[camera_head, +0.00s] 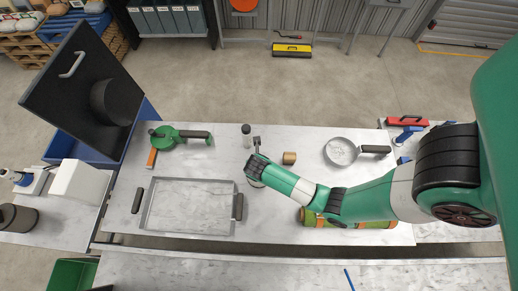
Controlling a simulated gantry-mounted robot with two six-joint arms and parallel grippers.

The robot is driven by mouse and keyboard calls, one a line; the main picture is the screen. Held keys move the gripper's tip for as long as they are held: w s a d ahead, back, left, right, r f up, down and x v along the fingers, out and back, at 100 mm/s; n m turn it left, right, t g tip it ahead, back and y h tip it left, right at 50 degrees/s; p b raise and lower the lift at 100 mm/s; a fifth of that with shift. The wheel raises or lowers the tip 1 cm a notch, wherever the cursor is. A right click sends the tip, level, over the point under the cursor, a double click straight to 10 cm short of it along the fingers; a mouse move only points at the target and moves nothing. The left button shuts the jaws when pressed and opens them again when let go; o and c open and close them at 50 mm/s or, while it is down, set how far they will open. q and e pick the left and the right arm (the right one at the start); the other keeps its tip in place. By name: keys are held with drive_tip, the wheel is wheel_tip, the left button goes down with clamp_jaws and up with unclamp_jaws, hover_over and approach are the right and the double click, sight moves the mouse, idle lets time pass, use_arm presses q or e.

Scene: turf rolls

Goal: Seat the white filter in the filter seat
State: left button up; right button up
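I cannot pick out a white filter or a filter seat with certainty. A white boxy object (80,182) stands on the left table; I cannot tell whether it is either one. My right gripper (256,164) reaches in from the right over the middle of the pale table. Its dark end hangs above or beside a small metallic item (257,142), partly hidden by it. Whether the fingers are open or shut does not show. My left gripper is not in view.
A metal tray (147,207) with dark handles lies front left. A green round tool (166,134), dark canister (246,129), tan cylinder (289,158) and pan (341,151) stand behind. A striped roll (372,223) lies under my arm. A black panel (62,100) tilts at left.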

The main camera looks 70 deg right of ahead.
drive_tip(key=shift+c, duration=0.2)
clamp_jaws()
drive_tip(key=shift+r, duration=0.1)
idle(1.0)
